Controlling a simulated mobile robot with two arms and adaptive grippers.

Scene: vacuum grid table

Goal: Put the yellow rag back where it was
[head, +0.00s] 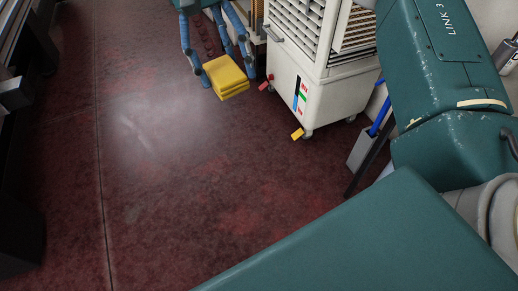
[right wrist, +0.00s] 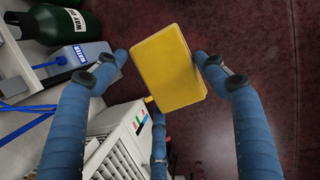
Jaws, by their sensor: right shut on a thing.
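The yellow rag (head: 226,77) is a folded, thick block near the top of the head view. My right gripper (head: 217,62) has blue-wrapped fingers and is shut on the rag, holding it above the dark red floor. In the right wrist view, the rag (right wrist: 168,68) sits between two fingertips, with a third finger below it, partly hidden behind the rag. My left gripper is not in view.
A white wheeled cabinet (head: 287,95) with slatted trays stands right of the rag. Dark machinery (head: 18,225) lines the left edge. A shelf in the wrist view holds a dark green container (right wrist: 56,25). The middle floor is clear.

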